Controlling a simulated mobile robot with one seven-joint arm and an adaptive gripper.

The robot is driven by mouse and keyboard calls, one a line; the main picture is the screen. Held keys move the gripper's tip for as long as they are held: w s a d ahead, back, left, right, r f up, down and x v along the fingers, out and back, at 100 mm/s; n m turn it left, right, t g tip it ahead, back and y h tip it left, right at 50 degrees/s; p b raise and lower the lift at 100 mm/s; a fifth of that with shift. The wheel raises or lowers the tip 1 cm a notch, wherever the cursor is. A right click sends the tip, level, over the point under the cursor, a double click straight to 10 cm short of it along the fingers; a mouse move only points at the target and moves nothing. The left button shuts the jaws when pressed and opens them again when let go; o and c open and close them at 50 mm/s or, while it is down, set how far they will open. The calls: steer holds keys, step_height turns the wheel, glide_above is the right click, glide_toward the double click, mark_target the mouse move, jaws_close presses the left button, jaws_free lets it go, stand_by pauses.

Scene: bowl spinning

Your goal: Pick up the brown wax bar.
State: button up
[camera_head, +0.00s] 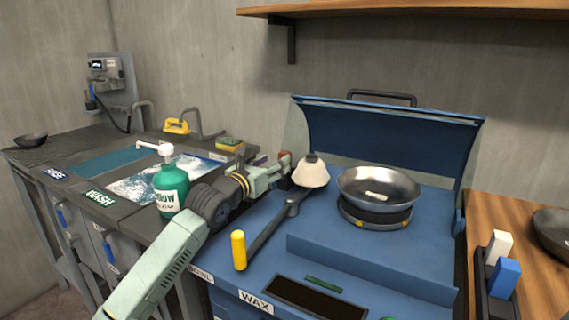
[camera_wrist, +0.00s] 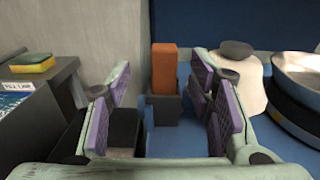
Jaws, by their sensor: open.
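The brown wax bar (camera_wrist: 165,68) stands upright in a small dark holder (camera_wrist: 164,109), straight ahead in the wrist view. Its upper part shows as an orange-brown block; its lower end is hidden in the holder. My gripper (camera_wrist: 161,84) is open, with one purple-padded finger to the left of the bar and one to the right in the picture. The bar appears between the fingers, with clear gaps on both sides; I cannot tell whether the fingertips reach as far as it. In the head view my gripper (camera_head: 281,168) is over the back left of the blue bench (camera_head: 225,258).
A pale rounded cone (camera_head: 311,172) stands close to the right of my gripper. A metal bowl (camera_head: 378,188) sits on a round base beyond it. A yellow-handled lever (camera_head: 238,250) lies in front. A green bottle (camera_head: 171,189) and a sink (camera_head: 150,182) are left.

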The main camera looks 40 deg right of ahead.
mark_target(282, 154)
steer(key=x, duration=0.1)
steer(key=p+x, duration=0.1)
steer(key=x, duration=0.2)
steer(key=shift+s+d+r+p, duration=0.1)
steer(key=shift+s+r+p, duration=0.15)
steer(key=shift+s+p, duration=0.05)
steer(key=shift+w+d+f, duration=0.15)
steer(key=shift+w+d, duration=0.05)
steer(key=shift+d, duration=0.15)
steer(key=shift+c, duration=0.5)
jaws_close()
